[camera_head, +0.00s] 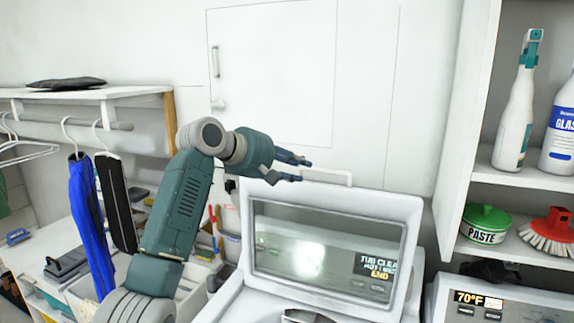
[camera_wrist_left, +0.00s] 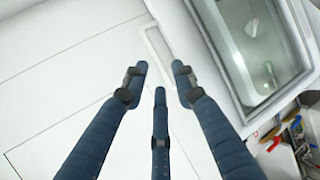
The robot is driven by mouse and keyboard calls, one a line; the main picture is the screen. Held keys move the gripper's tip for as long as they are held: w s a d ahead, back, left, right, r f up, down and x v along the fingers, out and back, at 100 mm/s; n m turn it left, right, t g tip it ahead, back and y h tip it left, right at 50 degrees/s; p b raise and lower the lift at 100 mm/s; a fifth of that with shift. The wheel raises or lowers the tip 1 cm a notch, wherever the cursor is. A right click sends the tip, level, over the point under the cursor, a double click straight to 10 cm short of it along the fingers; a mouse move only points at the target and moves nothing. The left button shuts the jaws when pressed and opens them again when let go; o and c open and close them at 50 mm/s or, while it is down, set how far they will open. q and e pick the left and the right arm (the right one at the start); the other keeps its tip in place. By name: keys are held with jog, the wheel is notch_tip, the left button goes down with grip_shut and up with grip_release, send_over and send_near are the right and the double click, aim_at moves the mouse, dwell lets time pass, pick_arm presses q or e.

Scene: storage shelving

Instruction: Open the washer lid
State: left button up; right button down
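The washer lid (camera_head: 408,205) is a white frame around a glass window (camera_head: 300,245). It stands raised and tilted up, with its handle (camera_head: 328,173) along the top edge. Display text shows in the window. My left gripper (camera_head: 300,170) has its dark blue fingers spread and empty, close to the left end of the handle. The left wrist view shows the spread fingertips (camera_wrist_left: 160,76) near the handle (camera_wrist_left: 157,45), with the window (camera_wrist_left: 250,40) to the right. Whether a finger touches the handle is unclear. My right gripper is not in view.
A shelf on the right holds a spray bottle (camera_head: 516,110), a green paste tub (camera_head: 485,223) and a red brush (camera_head: 548,235). A panel with a temperature display (camera_head: 478,299) stands below. Hangers and a blue garment (camera_head: 82,220) hang at left. A white wall is behind.

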pick_arm(q)
jog(key=shift+v, duration=1.7)
jog(key=shift+r, duration=0.1)
